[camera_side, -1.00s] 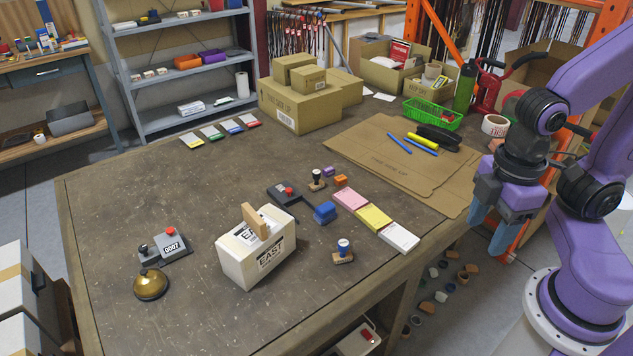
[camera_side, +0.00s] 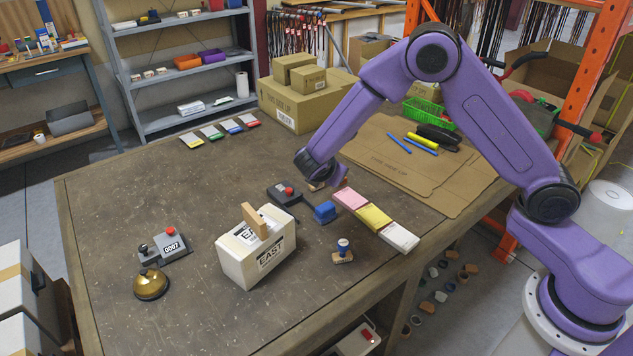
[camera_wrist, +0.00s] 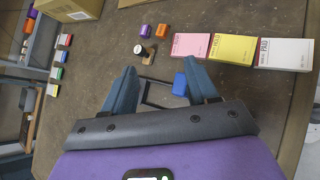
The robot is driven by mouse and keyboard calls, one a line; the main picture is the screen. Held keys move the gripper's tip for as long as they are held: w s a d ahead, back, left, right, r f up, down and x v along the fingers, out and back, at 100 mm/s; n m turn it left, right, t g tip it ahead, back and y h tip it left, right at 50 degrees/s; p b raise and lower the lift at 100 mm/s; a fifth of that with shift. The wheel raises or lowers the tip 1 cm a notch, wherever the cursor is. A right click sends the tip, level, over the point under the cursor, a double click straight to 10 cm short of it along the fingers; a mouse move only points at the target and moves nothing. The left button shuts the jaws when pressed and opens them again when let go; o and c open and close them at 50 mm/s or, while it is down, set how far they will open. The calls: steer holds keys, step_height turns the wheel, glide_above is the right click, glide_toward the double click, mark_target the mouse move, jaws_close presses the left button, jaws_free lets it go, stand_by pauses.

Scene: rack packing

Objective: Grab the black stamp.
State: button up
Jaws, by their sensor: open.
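The black stamp (camera_wrist: 140,49) shows in the wrist view, with a dark handle, a pale label on top and a wooden base. It stands on the table a little beyond my fingertips, closer to the left finger. In the side view my arm hides most of it. My gripper (camera_wrist: 160,78) is open, its two blue-grey fingers spread with no stamp between them. In the side view my wrist is low over the table near the stamp, and the fingers are hard to make out.
A blue item (camera_side: 325,212), a blue-topped stamp (camera_side: 343,249) and a white box (camera_side: 256,248) are nearby.

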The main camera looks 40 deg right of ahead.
steer(key=w+d+f+n+t, duration=0.1)
steer(key=w+f+n, duration=0.1)
steer(key=w+f, duration=0.1)
steer(key=w+d+f+n+t, duration=0.1)
steer(key=w+f+n, duration=0.1)
steer(key=w+f, duration=0.2)
steer(key=w+d+f+n+t+h, duration=0.1)
steer(key=w+f, duration=0.2)
steer(key=f, duration=0.1)
steer(key=shift+w+n, duration=0.2)
steer(key=shift+n, duration=0.2)
steer(key=shift+x, duration=3.8)
steer(key=shift+r, duration=0.15)
steer(key=c, duration=1)
